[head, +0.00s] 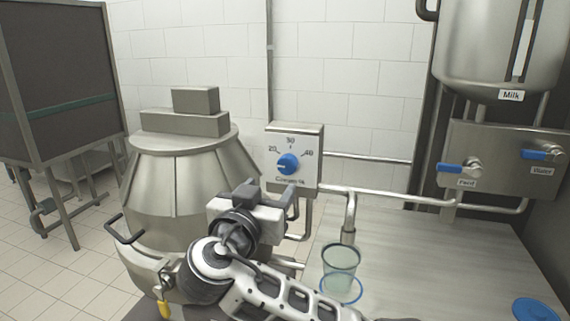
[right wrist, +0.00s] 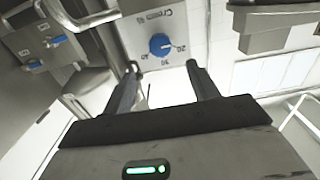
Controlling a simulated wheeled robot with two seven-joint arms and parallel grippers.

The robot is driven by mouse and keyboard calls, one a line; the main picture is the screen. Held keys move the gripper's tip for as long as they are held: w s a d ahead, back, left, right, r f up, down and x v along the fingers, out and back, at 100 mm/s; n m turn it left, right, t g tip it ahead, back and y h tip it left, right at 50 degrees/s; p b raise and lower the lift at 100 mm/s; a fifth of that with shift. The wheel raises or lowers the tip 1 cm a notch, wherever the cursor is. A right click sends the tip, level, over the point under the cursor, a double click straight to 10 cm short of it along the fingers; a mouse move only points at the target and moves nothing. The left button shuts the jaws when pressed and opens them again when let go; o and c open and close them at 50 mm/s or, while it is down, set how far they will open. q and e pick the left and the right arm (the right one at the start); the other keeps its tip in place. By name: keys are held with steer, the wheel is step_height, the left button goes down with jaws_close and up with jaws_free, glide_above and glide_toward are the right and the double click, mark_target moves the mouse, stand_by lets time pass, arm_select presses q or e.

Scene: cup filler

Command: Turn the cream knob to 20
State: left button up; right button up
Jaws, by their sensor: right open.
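The cream knob (head: 289,163) is a blue dial on a grey panel (head: 308,135) marked 20, 30 and 40, with a Cream label below it. In the head view a pale mark on the knob seems to face left, slightly below the 20 label; its exact reading is hard to tell. The knob also shows in the right wrist view (right wrist: 160,45), upside down, just beyond the fingertips. My right gripper (head: 267,189) is open and empty in front of and below the panel, apart from the knob. It also shows in the right wrist view (right wrist: 163,67). My left gripper is out of view.
A large steel vat (head: 165,185) stands left of the panel. A clear cup (head: 341,268) stands on a blue ring under a spout (head: 349,225). Blue-handled Feed (head: 452,168) and Water (head: 541,154) valves are at the right, below the Milk tank (head: 480,50).

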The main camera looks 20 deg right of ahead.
mark_target(286, 166)
steer(key=p+x, duration=0.2)
steer(key=x, duration=0.7)
steer(key=shift+w+d, duration=0.25)
steer(key=shift+w, duration=0.05)
steer(key=shift+w+d, duration=0.25)
steer(key=shift+w, duration=0.15)
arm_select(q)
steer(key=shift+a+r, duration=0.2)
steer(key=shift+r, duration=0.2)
